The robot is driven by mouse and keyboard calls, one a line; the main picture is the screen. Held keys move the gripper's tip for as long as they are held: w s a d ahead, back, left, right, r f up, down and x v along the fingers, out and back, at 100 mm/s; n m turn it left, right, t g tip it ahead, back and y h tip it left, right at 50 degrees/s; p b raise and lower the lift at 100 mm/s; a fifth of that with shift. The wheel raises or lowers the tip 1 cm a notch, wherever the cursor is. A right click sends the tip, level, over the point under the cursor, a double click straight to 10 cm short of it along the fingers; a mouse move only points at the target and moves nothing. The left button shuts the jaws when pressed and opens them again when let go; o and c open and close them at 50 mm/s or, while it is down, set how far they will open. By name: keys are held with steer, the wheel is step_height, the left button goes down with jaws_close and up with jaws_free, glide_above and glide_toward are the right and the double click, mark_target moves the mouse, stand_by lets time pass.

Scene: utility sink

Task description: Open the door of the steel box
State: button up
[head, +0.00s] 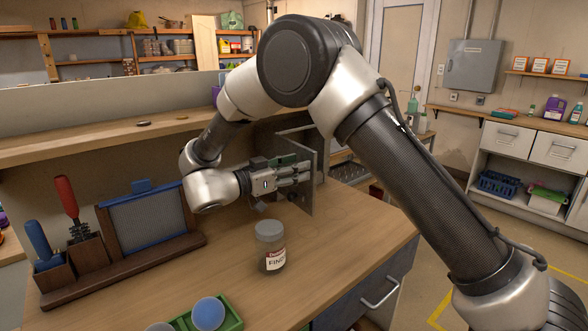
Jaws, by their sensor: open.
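The steel box (266,132) stands on the wooden bench, largely hidden behind my arm and gripper. A flat grey panel, seemingly its door (311,192), stands upright at the right and juts toward the camera, so the box looks at least partly open. My gripper (309,174) is open and lies level, its fingers pointing right, with the fingertips at the left face of this panel. I cannot tell whether they touch it. Nothing shows between the fingers. The box's inside is mostly hidden.
A labelled jar (270,246) stands in front of my gripper. A green tray (228,318) with balls is at the front edge. A wooden rack (130,262) with red- and blue-handled tools stands left. Bench space right of the jar is clear. A grey cabinet (473,66) hangs on the far wall.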

steer(key=shift+a, duration=0.1)
steer(key=v, duration=1.1)
steer(key=shift+s+a, duration=0.2)
steer(key=shift+a, duration=0.15)
steer(key=shift+s, duration=0.15)
